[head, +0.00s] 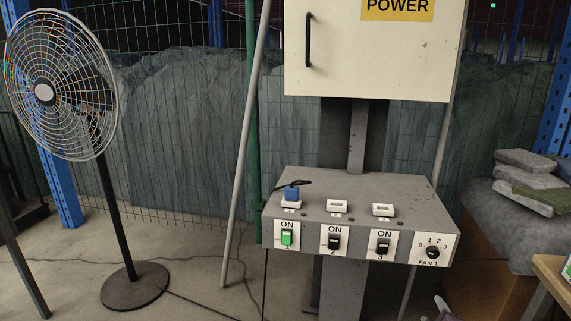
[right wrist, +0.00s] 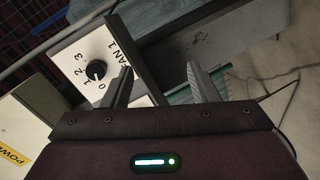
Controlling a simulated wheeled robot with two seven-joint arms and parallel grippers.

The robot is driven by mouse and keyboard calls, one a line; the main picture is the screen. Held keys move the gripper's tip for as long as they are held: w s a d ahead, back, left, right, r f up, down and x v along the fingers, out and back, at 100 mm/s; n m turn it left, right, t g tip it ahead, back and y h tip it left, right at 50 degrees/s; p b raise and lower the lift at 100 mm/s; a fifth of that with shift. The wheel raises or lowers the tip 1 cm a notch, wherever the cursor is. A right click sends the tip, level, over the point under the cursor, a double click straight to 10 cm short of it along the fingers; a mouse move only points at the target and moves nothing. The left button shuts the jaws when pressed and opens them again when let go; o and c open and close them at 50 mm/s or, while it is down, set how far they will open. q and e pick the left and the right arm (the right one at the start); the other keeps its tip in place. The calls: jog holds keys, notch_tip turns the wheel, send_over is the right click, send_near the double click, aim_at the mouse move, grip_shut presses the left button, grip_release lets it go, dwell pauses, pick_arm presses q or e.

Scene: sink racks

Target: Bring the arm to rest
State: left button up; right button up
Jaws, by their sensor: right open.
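My right gripper (right wrist: 160,84) is open and empty in the right wrist view, with its two grey fingers apart. In the head view only a small part of my right gripper (head: 443,308) shows at the bottom edge, below the right end of the grey control box (head: 350,197). The FAN 1 dial (head: 432,252) is on the box's front right. It also shows in the right wrist view (right wrist: 96,70), left of the fingers and clear of them. My left gripper is in neither view.
The box front has a green switch (head: 287,239) and two black switches (head: 334,243) (head: 383,247). A blue plug (head: 291,193) sits at the left socket. A cream POWER cabinet (head: 370,50) is above. A standing fan (head: 60,85) is left; a wooden table (head: 553,275) is right.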

jog(key=s+a+f+m+g+y, duration=0.1)
jog(key=s+a+f+m+g, duration=0.1)
jog(key=s+a+f+g, duration=0.65)
jog(key=s+a+f+m+t+y, duration=0.1)
jog(key=s+f+m+t, duration=0.15)
jog(key=s+f, duration=0.7)
jog(key=s+a+f+m+g+y, duration=0.2)
jog(key=s+a+f+m+g, duration=0.35)
jog(key=s+a+f, duration=0.95)
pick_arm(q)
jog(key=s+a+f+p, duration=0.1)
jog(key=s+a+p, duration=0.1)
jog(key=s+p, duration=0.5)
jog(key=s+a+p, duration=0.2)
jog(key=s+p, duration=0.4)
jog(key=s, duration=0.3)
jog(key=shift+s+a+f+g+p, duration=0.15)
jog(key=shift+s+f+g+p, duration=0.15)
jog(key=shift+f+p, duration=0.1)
pick_arm(e)
jog(key=s+d+g, duration=0.1)
jog(key=s+d, duration=0.2)
jog(key=s, duration=0.5)
jog(key=s+d+n+g, duration=0.1)
jog(key=s+d, duration=0.3)
jog(key=s, duration=0.5)
jog(key=shift+f, duration=0.2)
